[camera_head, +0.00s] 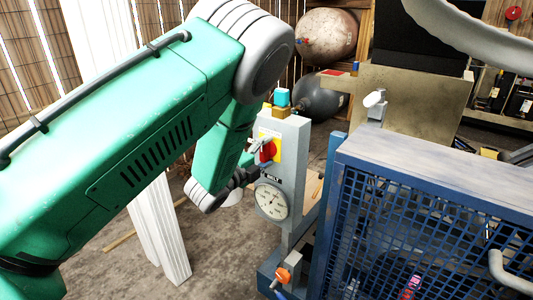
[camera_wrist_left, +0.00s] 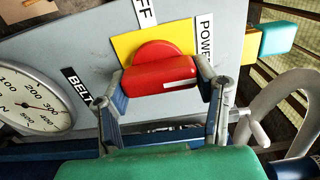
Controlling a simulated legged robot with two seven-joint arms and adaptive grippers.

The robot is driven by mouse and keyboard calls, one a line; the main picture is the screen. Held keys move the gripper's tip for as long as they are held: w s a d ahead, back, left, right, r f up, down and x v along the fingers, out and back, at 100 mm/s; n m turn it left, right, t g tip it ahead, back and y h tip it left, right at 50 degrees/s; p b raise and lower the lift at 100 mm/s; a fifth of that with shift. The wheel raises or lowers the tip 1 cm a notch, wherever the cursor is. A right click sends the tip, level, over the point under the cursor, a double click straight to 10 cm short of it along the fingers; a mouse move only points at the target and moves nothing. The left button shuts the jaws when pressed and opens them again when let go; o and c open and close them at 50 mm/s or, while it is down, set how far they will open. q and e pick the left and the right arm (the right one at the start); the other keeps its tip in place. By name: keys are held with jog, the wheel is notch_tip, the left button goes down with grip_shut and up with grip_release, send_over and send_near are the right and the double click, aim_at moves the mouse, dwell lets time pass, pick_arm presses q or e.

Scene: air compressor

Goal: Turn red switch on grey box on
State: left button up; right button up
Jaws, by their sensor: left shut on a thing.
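The grey box (camera_head: 290,140) stands upright left of the blue cage, with a yellow plate (camera_wrist_left: 128,45) and a red rotary switch (camera_head: 268,151) on its face. In the left wrist view the red switch (camera_wrist_left: 160,76) has a bar handle with a white mark near its right end. My left gripper (camera_wrist_left: 162,80) is shut on this handle, one finger at each end. Labels reading "FF" and "POWE", both cut off, are beside the plate. In the head view my green left arm hides part of the gripper. My right gripper is not in view.
A round gauge (camera_head: 271,200) sits below the switch, near a "BELT" label (camera_wrist_left: 77,86). A teal button (camera_head: 282,97) tops the box. The blue mesh cage (camera_head: 345,220) is close on the right. An orange-handled valve (camera_head: 283,275) is low in front.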

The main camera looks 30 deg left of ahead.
pick_arm(q)
jog(key=shift+s+f, duration=0.2)
jog(key=shift+f, duration=0.25)
jog(key=o, duration=1.2)
jog(key=shift+r, duration=0.15)
jog(key=shift+r, duration=0.1)
jog(key=s, duration=0.8)
jog(key=s+a, duration=0.1)
jog(key=s, duration=0.2)
jog(key=shift+s, duration=0.4)
